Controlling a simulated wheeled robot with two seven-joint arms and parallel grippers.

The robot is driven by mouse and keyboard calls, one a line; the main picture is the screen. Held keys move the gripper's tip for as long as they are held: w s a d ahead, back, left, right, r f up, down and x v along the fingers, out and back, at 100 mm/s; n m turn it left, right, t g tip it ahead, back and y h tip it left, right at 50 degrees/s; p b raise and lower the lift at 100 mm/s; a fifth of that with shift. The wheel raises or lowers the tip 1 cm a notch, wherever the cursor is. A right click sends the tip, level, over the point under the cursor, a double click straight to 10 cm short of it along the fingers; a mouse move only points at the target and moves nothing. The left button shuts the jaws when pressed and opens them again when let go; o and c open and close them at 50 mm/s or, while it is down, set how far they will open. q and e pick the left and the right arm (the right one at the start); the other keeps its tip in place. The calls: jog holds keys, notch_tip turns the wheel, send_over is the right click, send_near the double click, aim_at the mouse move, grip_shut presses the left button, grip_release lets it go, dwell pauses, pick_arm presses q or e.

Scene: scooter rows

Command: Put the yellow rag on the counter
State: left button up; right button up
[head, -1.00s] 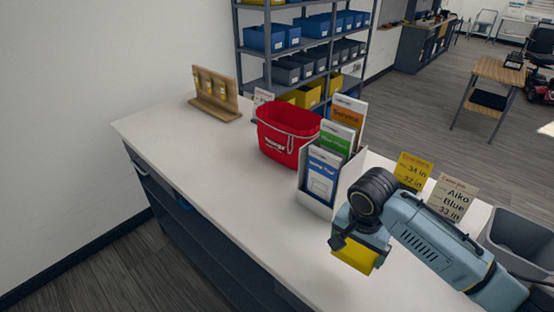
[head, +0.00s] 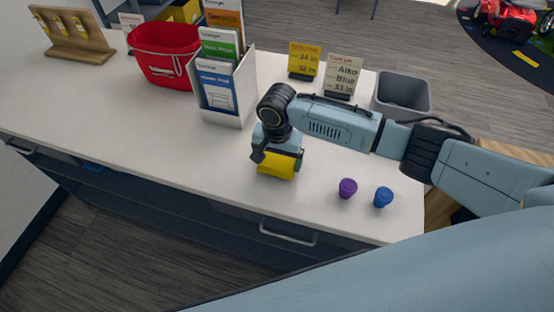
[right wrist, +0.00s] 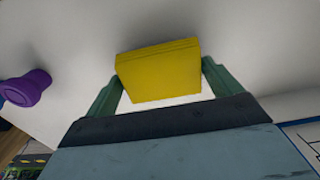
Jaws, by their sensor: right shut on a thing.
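The yellow rag (head: 277,164) is a folded block in my right gripper (head: 281,160), over the counter (head: 190,145) near its front edge. In the right wrist view the rag (right wrist: 158,71) sits between the two green fingers of the right gripper (right wrist: 160,82), which are shut on it. The pale counter top (right wrist: 258,40) shows behind it. I cannot tell whether the rag touches the counter. My left gripper is not in view.
A purple cup (head: 347,188) and a blue cup (head: 383,197) stand right of the rag. A brochure holder (head: 229,97), a red bucket (head: 163,55) and two sign cards stand farther back. The front left counter is clear.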

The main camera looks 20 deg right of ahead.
aim_at(277, 160)
jog(key=shift+f, duration=0.65)
jog(key=o, duration=0.6)
notch_tip(277, 160, up, 12)
jog(key=shift+r+p, duration=0.1)
jog(key=shift+p, duration=0.2)
